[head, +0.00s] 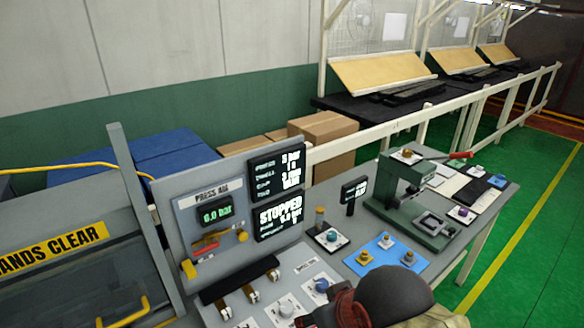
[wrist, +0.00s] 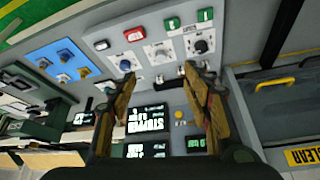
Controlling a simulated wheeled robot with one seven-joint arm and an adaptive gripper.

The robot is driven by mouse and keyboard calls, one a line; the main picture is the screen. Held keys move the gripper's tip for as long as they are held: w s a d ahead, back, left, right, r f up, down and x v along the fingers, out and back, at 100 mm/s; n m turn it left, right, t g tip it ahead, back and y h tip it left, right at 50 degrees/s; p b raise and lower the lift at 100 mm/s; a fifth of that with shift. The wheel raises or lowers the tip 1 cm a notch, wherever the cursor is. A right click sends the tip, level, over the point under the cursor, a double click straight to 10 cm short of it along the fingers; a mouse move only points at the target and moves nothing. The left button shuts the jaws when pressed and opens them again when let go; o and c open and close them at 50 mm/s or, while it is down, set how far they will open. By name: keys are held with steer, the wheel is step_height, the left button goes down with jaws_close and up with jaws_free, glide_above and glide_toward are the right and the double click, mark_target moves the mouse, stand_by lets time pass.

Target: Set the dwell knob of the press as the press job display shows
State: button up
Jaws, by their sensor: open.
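The press job display (head: 277,171) is the upper dark screen on the grey press panel in the head view. It shows several lines of white text; a "5 bar" line seems to be at the top, and the rest is too blurred to read surely. On the sloping console, a blue knob (head: 321,286) and a pale knob (head: 286,309) show. In the wrist view are a blue knob (wrist: 125,65), a grey knob (wrist: 162,56) and a dark knob (wrist: 202,46). I cannot read which is dwell. My gripper (wrist: 155,75) is open and empty, its fingers pointing toward the console.
A lower screen (head: 279,214) reads STOPPED. A red button (wrist: 101,45) and green buttons (wrist: 173,22) sit near the knobs. A yellow handle (head: 125,313) is at left.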

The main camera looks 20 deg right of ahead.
stand_by(0.6)
steer(key=m+g+p, duration=0.6)
steer(key=m+p, duration=0.1)
steer(key=p, duration=0.3)
glide_above(286, 307)
step_height(286, 307, down, 16)
steer(key=shift+f, duration=0.2)
steer(key=shift+s, duration=0.1)
steer(key=shift+f, duration=0.1)
step_height(286, 307, down, 8)
steer(key=shift+r, duration=0.25)
